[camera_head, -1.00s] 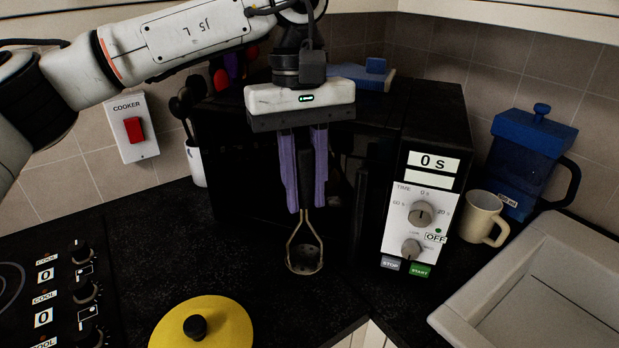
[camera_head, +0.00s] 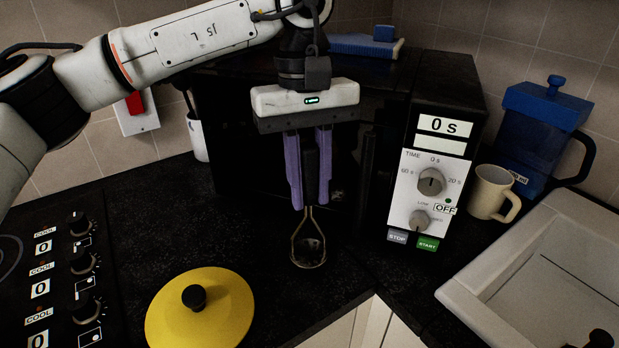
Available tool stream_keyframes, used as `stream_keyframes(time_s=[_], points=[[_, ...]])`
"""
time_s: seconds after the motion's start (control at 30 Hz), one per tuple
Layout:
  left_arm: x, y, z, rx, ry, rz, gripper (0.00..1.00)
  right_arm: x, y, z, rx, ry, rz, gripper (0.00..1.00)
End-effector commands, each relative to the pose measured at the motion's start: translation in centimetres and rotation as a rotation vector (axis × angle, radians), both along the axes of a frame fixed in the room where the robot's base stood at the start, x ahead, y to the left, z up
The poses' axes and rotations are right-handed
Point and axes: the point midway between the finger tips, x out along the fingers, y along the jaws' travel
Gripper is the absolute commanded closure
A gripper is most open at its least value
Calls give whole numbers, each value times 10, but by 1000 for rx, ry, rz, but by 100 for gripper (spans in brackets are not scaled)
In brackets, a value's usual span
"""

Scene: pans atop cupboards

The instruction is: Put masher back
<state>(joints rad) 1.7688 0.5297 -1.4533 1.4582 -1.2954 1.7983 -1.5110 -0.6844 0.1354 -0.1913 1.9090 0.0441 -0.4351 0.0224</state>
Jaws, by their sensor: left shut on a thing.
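The masher (camera_head: 308,243) hangs upright with its wire head down, in front of the black microwave. My left gripper (camera_head: 309,200) has purple fingers shut on the masher's black handle. The masher's head seems to be above the dark counter, but I cannot tell how far. My right gripper is not in view.
The microwave (camera_head: 432,195) stands right behind the masher. A yellow lid (camera_head: 199,312) lies at the front of the counter. The hob (camera_head: 50,270) is at the left. A cream mug (camera_head: 491,192), blue jug (camera_head: 541,135) and sink (camera_head: 560,265) are at the right. Counter left of the masher is clear.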

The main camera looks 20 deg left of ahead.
Motion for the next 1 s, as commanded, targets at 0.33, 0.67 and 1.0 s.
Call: stream_keyframes(time_s=[0.33, 0.67, 1.0], points=[[0, 0, -14, -1, -1, 0, 100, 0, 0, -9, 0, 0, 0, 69], [0, 0, -13, -1, -1, 0, 57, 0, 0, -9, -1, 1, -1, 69], [1, 0, -6, 0, -1, 0, 57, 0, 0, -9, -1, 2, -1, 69]])
